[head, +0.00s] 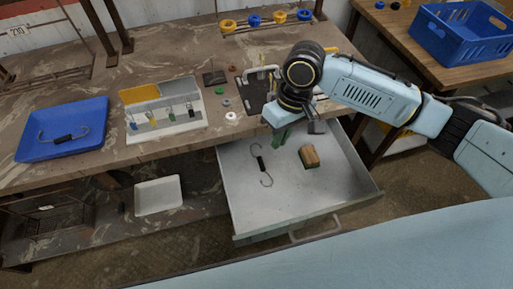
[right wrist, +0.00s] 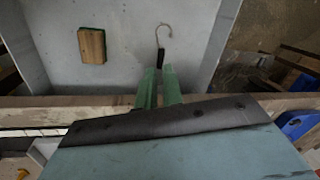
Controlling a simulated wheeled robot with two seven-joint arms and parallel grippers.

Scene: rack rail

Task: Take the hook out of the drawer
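The hook (head: 261,164), an S-shaped metal wire with a black middle, lies on the floor of the open grey drawer (head: 245,220), left of centre. My right gripper (head: 281,136) is over the drawer's back part, to the right of and behind the hook. It is empty, with a gap between its green fingers. In the right wrist view the hook (right wrist: 161,50) shows just beyond the fingertips (right wrist: 159,72), its lower part hidden behind them. It appears apart from the fingers. My left gripper is not in view.
A wooden block with a green underside (head: 309,156) lies in the drawer right of the hook. A similar hook (head: 64,137) lies in the blue tray (head: 30,150) on the bench. The bench edge (head: 180,146) overhangs the drawer's back. The drawer's front floor is clear.

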